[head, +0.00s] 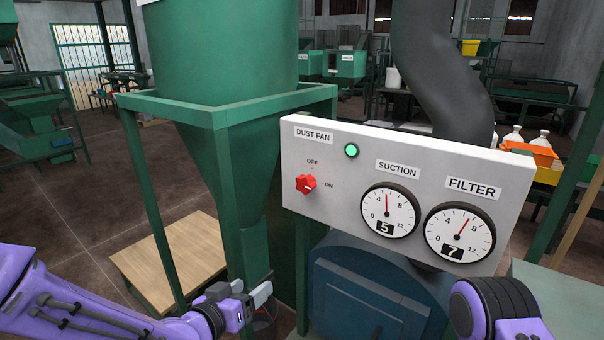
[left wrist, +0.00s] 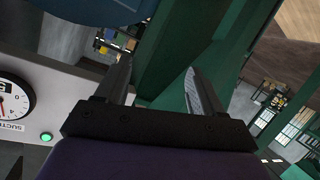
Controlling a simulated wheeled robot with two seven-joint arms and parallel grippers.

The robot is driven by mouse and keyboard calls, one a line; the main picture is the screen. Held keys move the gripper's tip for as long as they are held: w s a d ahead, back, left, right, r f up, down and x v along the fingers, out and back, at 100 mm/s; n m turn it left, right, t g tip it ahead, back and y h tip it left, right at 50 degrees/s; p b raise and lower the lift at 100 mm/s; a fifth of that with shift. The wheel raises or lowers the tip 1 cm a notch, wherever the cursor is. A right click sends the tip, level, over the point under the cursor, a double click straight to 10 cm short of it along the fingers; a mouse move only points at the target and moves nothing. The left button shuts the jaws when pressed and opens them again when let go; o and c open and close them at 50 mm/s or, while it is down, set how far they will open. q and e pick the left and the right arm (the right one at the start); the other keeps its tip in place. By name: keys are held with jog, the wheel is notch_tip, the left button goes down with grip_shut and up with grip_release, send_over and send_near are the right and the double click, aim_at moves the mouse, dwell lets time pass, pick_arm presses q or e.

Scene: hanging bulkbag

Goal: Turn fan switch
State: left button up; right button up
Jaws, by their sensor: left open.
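The red fan switch (head: 306,184) is a knob on the left part of the light grey control panel (head: 340,150), under the DUST FAN label (head: 314,135). OFF is marked above it and ON to its right; its pointer looks turned toward ON. A green lamp (head: 351,150) glows on the panel and shows in the left wrist view (left wrist: 46,137). My left gripper (head: 262,290) is open and empty, below and left of the switch, apart from the panel. Its two fingers (left wrist: 160,88) stand apart in the left wrist view. My right arm shows at the lower right, its fingers out of view.
The SUCTION gauge (head: 388,211) and FILTER gauge (head: 460,233) sit right of the switch. A green hopper frame (head: 222,101) stands left of the panel, close to my left gripper. A blue drum (head: 365,290) is under the panel. A wooden platform (head: 170,258) lies at lower left.

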aim_at(303, 187)
pick_arm(q)
jog(key=d+r+m+t+h+p, duration=0.1)
jog(key=d+r+m+h, duration=0.15)
jog(key=r, duration=0.75)
jog(key=d+r+m+t+h, duration=0.1)
jog(key=d+r+m+h, duration=0.15)
jog(key=r, duration=0.75)
jog(key=shift+y, duration=0.3)
jog(key=p+x, duration=0.1)
jog(key=x, duration=0.2)
jog(key=p+x, duration=0.1)
jog(key=x, duration=0.2)
jog(key=p+x, duration=0.1)
jog(key=x, duration=0.3)
jog(key=shift+w+f, duration=0.1)
jog(key=shift+f, duration=0.3)
pick_arm(e)
notch_tip(303, 187, up, 5)
jog(key=shift+r, duration=0.1)
pick_arm(q)
jog(key=shift+d, duration=0.1)
jog(key=c, duration=1.1)
jog(key=shift+o, duration=0.2)
